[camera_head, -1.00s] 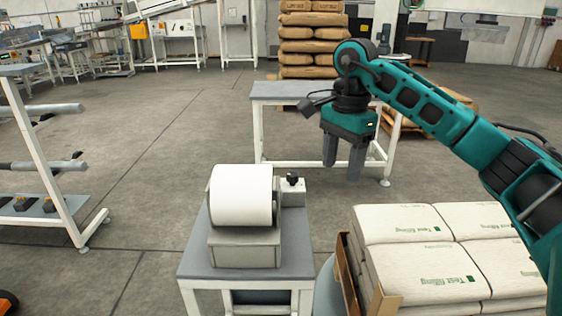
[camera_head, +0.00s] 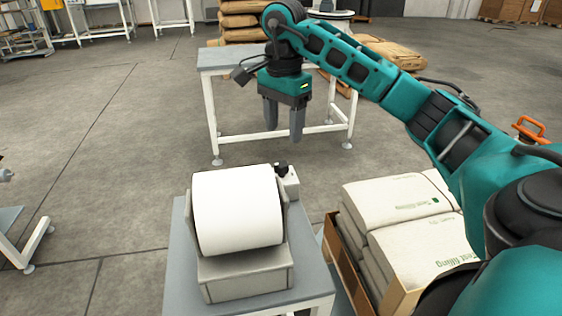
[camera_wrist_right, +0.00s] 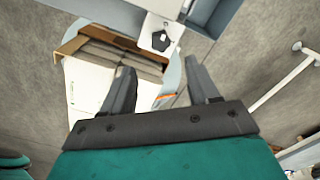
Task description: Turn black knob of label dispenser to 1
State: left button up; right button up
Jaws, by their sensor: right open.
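The label dispenser (camera_head: 245,278) is a grey box with a large white roll (camera_head: 237,210), standing on a small grey table. Its black knob (camera_head: 281,169) sits on a light box at the dispenser's back right and is partly hidden by the roll. In the right wrist view the black knob (camera_wrist_right: 161,39) shows on its pale plate, beyond the fingertips. My right gripper (camera_head: 283,132) is open and empty, pointing down, above and behind the knob in the head view. It also shows in the right wrist view (camera_wrist_right: 160,85). My left gripper is out of view.
A crate (camera_head: 346,262) of stacked white bags (camera_head: 405,205) stands right of the dispenser table (camera_head: 177,262). A grey-topped table (camera_head: 222,60) stands behind my right gripper, with brown sacks beyond. The floor at left is mostly clear.

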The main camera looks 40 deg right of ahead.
aim_at(283, 163)
notch_tip(283, 163, down, 8)
jog(key=shift+r, duration=0.1)
jog(key=shift+f, duration=0.45)
jog(key=c, duration=1)
jog(key=shift+c, duration=0.2)
